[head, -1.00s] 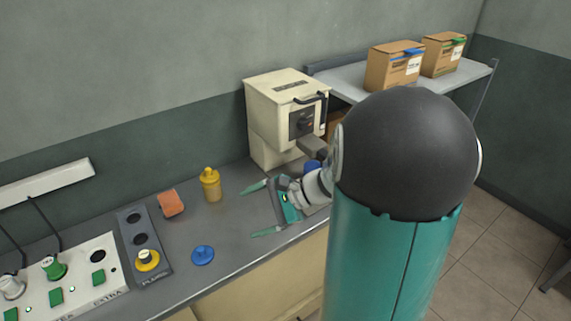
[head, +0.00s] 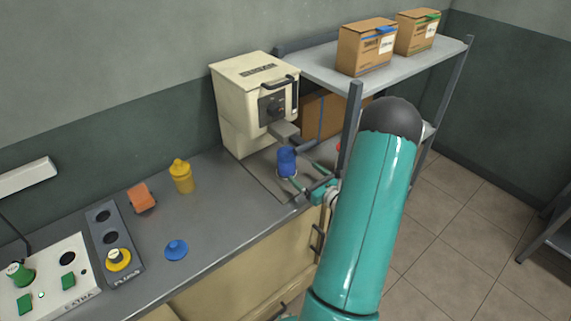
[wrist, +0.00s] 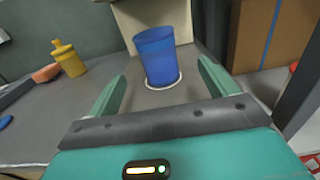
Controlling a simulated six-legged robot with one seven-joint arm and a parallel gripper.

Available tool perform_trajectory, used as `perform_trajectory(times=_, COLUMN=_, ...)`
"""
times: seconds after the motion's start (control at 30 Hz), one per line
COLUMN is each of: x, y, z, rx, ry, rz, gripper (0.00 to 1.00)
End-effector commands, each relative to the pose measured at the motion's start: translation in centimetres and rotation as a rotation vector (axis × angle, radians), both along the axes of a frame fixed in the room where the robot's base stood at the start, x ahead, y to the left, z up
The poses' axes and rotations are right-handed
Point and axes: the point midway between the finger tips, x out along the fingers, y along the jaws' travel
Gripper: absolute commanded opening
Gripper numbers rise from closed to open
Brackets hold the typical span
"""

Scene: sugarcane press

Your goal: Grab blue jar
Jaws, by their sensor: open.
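The blue jar (head: 287,161) stands upright under the spout of the cream press at the back of the grey counter. In the wrist view the jar (wrist: 160,55) stands on a pale ring, ahead of my gripper (wrist: 165,85) and roughly centred between its two green fingers. The fingers are spread apart, with clear gaps to the jar's sides. In the head view my gripper (head: 306,177) is at the jar's front right, low over the counter. The jar's top looks open, with no lid on it.
The cream press (head: 255,100) rises behind the jar. A shelf post (head: 350,130) stands close to the right. The counter between is clear.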

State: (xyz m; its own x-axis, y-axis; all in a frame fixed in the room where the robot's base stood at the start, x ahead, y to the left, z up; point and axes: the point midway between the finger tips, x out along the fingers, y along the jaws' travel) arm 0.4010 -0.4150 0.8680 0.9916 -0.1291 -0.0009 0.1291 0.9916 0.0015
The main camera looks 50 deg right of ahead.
Motion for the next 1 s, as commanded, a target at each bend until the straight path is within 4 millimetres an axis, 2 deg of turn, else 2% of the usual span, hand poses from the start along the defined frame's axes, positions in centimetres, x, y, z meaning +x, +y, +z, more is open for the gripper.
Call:
perform_trajectory(times=0.03, x=1.2, y=0.0, z=0.0, rx=-0.001, ry=-0.002, rz=0.005, gripper=0.84)
perform_trajectory(times=0.2, x=4.0, y=-0.4, z=0.0, rx=-0.002, ry=-0.001, rz=0.005, gripper=0.84)
perform_trajectory(times=0.43, x=6.0, y=-0.5, z=-0.1, rx=0.000, ry=-0.001, rz=0.008, gripper=0.84)
perform_trajectory(times=0.7, x=9.9, y=-0.9, z=-0.4, rx=-0.002, ry=-0.001, rz=0.009, gripper=0.84)
perform_trajectory(times=1.0, x=10.4, y=-1.0, z=-0.3, rx=-0.002, ry=0.000, rz=0.008, gripper=0.83)
